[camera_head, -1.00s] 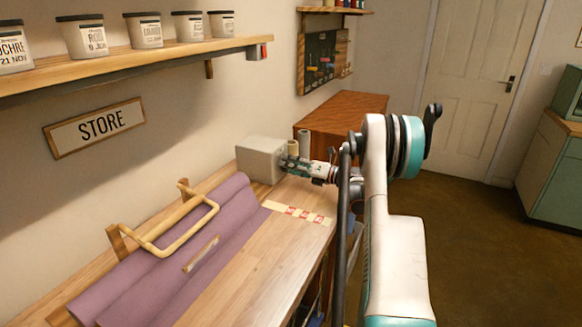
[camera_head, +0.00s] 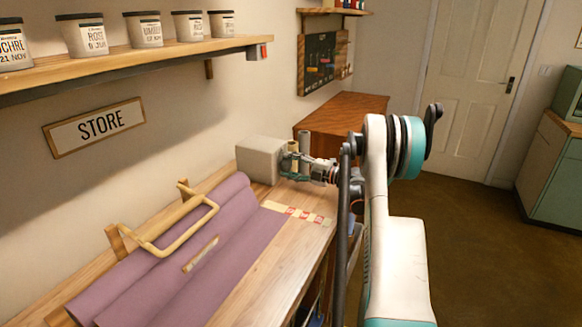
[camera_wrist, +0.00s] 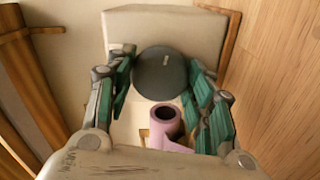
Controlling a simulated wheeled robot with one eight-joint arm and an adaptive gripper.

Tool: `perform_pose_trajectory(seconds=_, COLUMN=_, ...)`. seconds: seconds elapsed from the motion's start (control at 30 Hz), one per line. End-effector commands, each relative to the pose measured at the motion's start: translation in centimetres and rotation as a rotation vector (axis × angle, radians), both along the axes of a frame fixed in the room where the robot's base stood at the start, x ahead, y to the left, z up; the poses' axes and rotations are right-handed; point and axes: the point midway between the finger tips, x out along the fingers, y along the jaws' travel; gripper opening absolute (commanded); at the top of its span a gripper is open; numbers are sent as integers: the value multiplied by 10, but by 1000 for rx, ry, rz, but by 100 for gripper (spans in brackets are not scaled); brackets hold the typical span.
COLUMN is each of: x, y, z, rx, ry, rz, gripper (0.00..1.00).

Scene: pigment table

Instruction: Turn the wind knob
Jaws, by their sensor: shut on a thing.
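The wind knob (camera_wrist: 161,73) is a dark round disc with a small pale mark near its top. It sits on the face of a grey box (camera_wrist: 160,25), at the middle of the wrist view. My gripper (camera_wrist: 160,62) has a finger on either side of the knob and is shut on it. In the head view my gripper (camera_head: 288,162) is at the right side of the grey box (camera_head: 260,160), and the knob is hidden there. Purple cloth (camera_head: 185,240) lies on the bench in front of the box, under a wooden bar frame (camera_head: 180,238).
A purple roll end (camera_wrist: 165,122) shows below the knob in the wrist view. The wooden bench (camera_head: 262,270) has a strip with red marks (camera_head: 297,213). Upright tubes (camera_head: 304,142) stand behind my gripper. A shelf with several pots (camera_head: 145,30) hangs above.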

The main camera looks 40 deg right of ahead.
Motion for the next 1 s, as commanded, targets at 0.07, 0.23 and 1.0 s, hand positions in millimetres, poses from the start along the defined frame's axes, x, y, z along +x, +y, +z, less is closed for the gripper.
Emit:
perform_pose_trajectory(seconds=0.07, x=0, y=-1, z=0, rx=67, ry=28, rz=-1, gripper=25)
perform_pose_trajectory(seconds=0.23, x=0, y=-1, z=0, rx=211, ry=87, rz=-1, gripper=25)
perform_pose_trajectory(seconds=1.0, x=0, y=0, z=0, rx=543, ry=225, rz=-1, gripper=25)
